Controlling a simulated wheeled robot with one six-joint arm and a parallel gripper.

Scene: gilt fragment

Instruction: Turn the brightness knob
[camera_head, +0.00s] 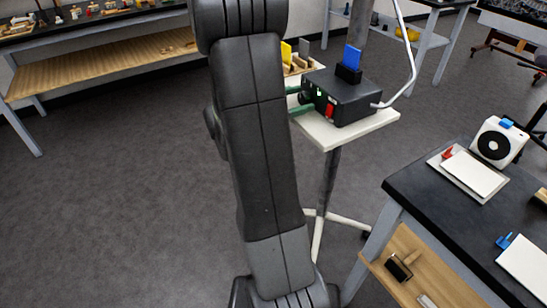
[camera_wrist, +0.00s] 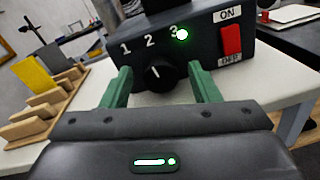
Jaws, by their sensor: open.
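The black brightness knob (camera_wrist: 160,74) is on the front of a dark control box (camera_head: 345,96), under the printed numbers 1, 2 and 3. Its white pointer line tilts slightly left of upright. A green light (camera_wrist: 182,34) glows beside the 3. My gripper (camera_wrist: 161,80) is open, with one green finger on each side of the knob. I cannot tell whether the fingers touch it. In the head view my gripper's green fingers show at the left front of the box, mostly hidden behind my arm.
The box stands on a small white stand top (camera_head: 365,127). A red ON/OFF switch (camera_wrist: 231,39) is right of the knob. A wooden rack (camera_wrist: 40,115) with a yellow card is to the left. A black-topped table (camera_head: 440,215) stands at the right. The floor at left is clear.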

